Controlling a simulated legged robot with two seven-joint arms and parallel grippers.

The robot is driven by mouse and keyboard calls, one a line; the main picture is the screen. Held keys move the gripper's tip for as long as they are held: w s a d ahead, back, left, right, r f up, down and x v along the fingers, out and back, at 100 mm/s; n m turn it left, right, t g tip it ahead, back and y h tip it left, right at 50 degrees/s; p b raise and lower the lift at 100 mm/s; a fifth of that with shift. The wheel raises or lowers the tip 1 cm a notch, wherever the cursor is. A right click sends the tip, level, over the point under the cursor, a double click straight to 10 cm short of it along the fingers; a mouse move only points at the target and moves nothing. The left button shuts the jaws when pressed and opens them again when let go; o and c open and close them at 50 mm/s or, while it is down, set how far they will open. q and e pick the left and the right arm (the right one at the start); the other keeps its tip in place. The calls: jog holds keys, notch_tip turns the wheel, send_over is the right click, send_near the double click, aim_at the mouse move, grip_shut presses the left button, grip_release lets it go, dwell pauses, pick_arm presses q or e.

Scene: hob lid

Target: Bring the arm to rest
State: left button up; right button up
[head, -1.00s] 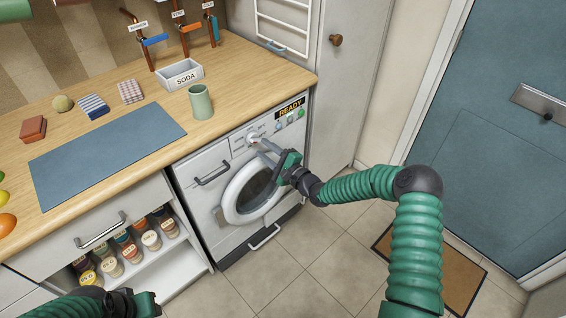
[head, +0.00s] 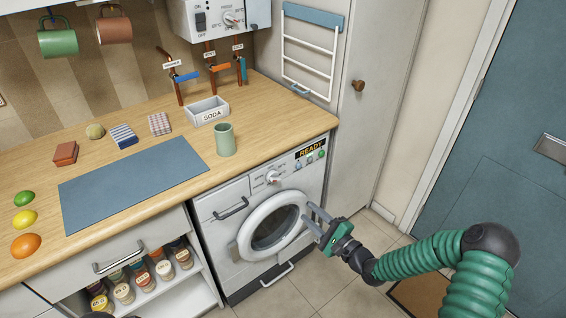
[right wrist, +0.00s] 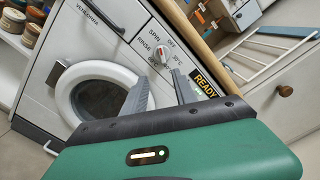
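My right gripper (head: 315,220) is open and empty, in front of the right side of the washing machine (head: 225,251). Its two grey fingers stand apart, and the right wrist view shows the same gap (right wrist: 162,92) with nothing between them. The machine's round door (head: 245,238) looks closed. The programme dial (head: 273,177) sits above the door, left of the lit READY display (head: 311,149). In the right wrist view the dial (right wrist: 160,56) is beyond the fingers and apart from them. My left gripper is out of view, except perhaps a dark bit at the bottom edge of the head view.
The wooden worktop (head: 140,107) holds a green cup (head: 225,140), a soda box (head: 208,112), a blue mat (head: 133,183) and several small items. A tall cupboard (head: 378,90) stands right of the machine. The tiled floor (head: 345,292) in front is partly clear.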

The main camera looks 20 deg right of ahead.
jog(key=s+a+f+n+g+h, duration=0.45)
jog(key=s+n+g, duration=0.35)
jog(key=n, duration=0.4)
jog(key=s+a+r+n+g+h, duration=0.1)
jog(key=s+a+r+n+g, duration=0.2)
jog(key=s, duration=0.5)
jog(key=s+a+r+n+g+h, duration=0.1)
jog(key=s+r+n+g, duration=0.3)
jog(key=s, duration=0.4)
notch_tip(320, 180, up, 12)
jog(key=n+p, duration=0.1)
jog(key=p, duration=1.1)
jog(key=shift+s+d+t+p, duration=0.15)
jog(key=shift+d+t+p, duration=0.15)
jog(key=shift+p, duration=0.05)
jog(key=shift+d, duration=0.1)
